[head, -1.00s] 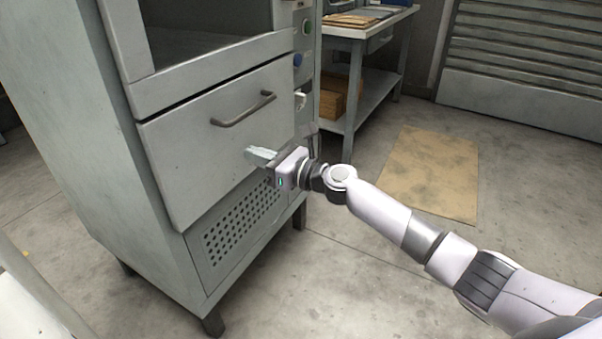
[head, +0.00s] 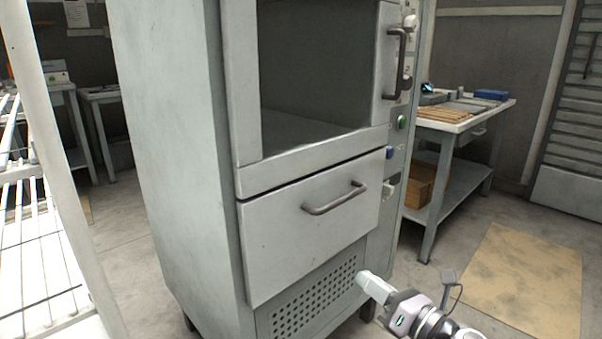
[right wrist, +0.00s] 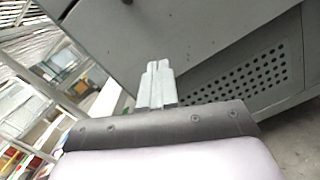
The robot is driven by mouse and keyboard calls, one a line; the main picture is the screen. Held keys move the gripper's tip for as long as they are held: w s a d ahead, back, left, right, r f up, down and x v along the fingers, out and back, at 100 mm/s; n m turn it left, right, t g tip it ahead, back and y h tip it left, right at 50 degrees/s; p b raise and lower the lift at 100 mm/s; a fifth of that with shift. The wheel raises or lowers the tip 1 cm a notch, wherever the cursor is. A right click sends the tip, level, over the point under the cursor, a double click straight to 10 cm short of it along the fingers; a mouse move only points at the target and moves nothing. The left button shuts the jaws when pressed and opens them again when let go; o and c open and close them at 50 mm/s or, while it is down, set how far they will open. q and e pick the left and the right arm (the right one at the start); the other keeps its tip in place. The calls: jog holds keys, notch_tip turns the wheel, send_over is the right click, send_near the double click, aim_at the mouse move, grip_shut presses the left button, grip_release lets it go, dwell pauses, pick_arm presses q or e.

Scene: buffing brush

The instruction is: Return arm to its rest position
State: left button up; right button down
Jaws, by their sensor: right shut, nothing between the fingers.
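My right gripper (head: 372,284) is at the lower right of the head view, in front of the perforated lower panel of a grey machine. Its pale fingers are together with nothing between them; they also show closed in the right wrist view (right wrist: 157,84). I cannot tell whether the fingertips touch the panel. Only the wrist and hand of my right arm show at the bottom edge. My left gripper is in neither view.
The tall grey machine (head: 175,150) fills the middle, its drawer (head: 290,235) shut with a dark handle. A slatted rack (head: 40,240) stands at left. A workbench (head: 450,125) stands behind at right. A tan mat (head: 520,280) lies on open floor at right.

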jog(key=s+f+m+g+h, duration=0.2)
jog(key=s+f+m+h, duration=0.35)
jog(key=s+m, duration=0.95)
jog(key=s+f+m+g+h, duration=0.2)
jog(key=s+f+m, duration=0.65)
jog(key=m, duration=1.15)
pick_arm(q)
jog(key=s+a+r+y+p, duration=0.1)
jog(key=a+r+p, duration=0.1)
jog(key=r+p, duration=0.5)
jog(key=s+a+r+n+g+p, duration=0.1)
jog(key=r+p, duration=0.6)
jog(key=p, duration=1)
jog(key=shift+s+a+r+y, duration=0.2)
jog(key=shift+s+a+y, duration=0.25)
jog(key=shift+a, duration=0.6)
pick_arm(e)
jog(key=s+d+r+h, duration=0.1)
jog(key=d+r, duration=0.1)
jog(key=r, duration=0.5)
jog(key=s+d+r+m, duration=0.1)
jog(key=d+r, duration=0.1)
jog(key=r, duration=0.5)
jog(key=shift+s+d+r+g+h, duration=0.3)
jog(key=shift+d+h, duration=0.05)
jog(key=shift+d, duration=0.05)
